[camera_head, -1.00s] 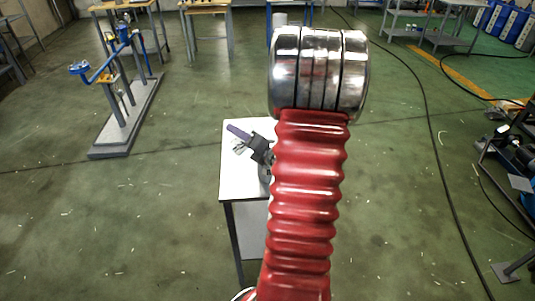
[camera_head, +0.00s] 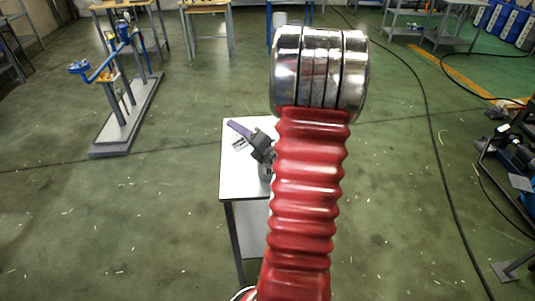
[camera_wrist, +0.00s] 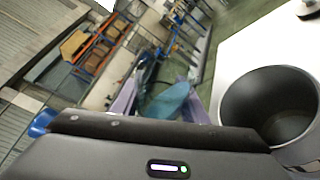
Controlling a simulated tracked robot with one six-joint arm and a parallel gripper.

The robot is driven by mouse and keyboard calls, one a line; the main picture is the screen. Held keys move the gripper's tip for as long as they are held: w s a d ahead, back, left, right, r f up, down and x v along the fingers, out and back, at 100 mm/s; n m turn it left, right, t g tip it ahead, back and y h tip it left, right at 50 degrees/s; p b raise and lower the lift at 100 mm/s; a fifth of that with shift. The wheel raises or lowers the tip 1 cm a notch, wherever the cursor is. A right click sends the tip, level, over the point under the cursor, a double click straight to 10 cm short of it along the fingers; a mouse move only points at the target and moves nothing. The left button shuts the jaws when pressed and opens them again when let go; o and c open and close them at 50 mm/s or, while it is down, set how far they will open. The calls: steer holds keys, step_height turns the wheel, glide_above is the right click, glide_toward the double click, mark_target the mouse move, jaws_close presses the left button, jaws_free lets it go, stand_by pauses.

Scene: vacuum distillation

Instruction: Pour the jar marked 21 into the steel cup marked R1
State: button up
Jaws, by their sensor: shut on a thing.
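My gripper (camera_wrist: 160,98) shows two purple fingers in the wrist view, shut on a see-through jar (camera_wrist: 170,104) with a bluish-green look, tilted in the picture. No number is readable on it. A dark, open-mouthed steel cup (camera_wrist: 262,112) stands on the white table to the right of the jar, apart from it in the picture. Its mark is not readable. The cup looks empty where its inside shows. In the head view my gripper (camera_head: 240,135) is tilted over the table; my red arm hides much of that area.
The small white table (camera_head: 234,182) has bare room at its front left. A round-based object (camera_wrist: 309,8) is partly seen at the top right of the wrist view. A grey stand with blue parts (camera_head: 122,115) is on the floor at left. Open floor surrounds the table.

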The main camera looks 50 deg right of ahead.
steer(key=shift+d+r+m+t+p, duration=0.1)
steer(key=shift+r+m+t+p, duration=0.35)
steer(key=shift+m, duration=0.35)
stand_by(0.9)
steer(key=shift+s+d+r+m+t+p, duration=0.3)
steer(key=shift+s+d+r+m, duration=0.2)
steer(key=shift+m, duration=0.3)
stand_by(1.2)
steer(key=shift+s+d+r+m+t+h+p, duration=0.1)
steer(key=shift+d+r+m+t+h+p, duration=0.15)
steer(key=shift+m, duration=0.3)
steer(key=shift+d+r+m+h+p, duration=0.15)
steer(key=shift+r+m+p, duration=0.2)
steer(key=shift+m, duration=0.2)
stand_by(1.2)
steer(key=f+n, duration=0.1)
steer(key=a+n+g, duration=0.1)
steer(key=n, duration=0.1)
steer(key=w+a+f+n, duration=0.1)
steer(key=shift+f+n+g+y, duration=0.3)
steer(key=shift+y, duration=0.1)
steer(key=shift+w+f, duration=0.1)
